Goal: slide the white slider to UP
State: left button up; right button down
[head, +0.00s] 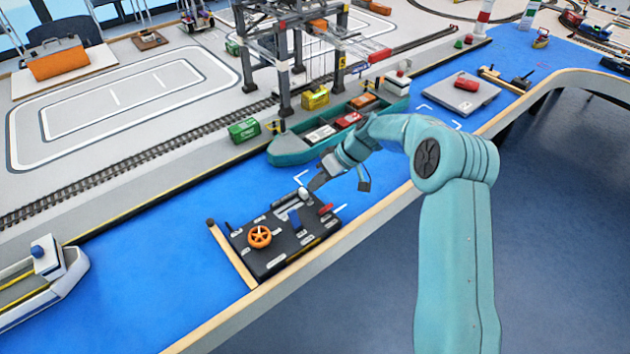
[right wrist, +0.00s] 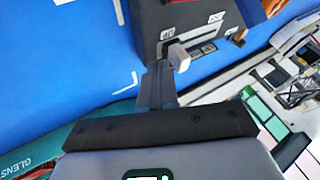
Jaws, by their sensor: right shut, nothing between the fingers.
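The white slider (head: 304,193) is a small white knob at the far edge of the black control panel (head: 270,262). In the right wrist view the white slider (right wrist: 180,57) stands in a dark slot, with an UP label (right wrist: 166,35) close by on the panel. My right gripper (head: 314,187) is shut and empty, its fingertips right beside the knob. In the right wrist view its fingers (right wrist: 160,75) reach the knob's side; I cannot tell whether they touch it. My left gripper is not in view.
The panel also carries an orange wheel (head: 260,237), a blue lever (head: 294,219) and a red handle (head: 326,209). A teal cargo ship (head: 290,155) lies just behind the panel. A wooden bar (head: 233,256) lies along its left side.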

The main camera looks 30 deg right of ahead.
jog(key=shift+s+a+r, duration=0.1)
jog(key=shift+s+a, duration=0.05)
jog(key=shift+a, duration=0.2)
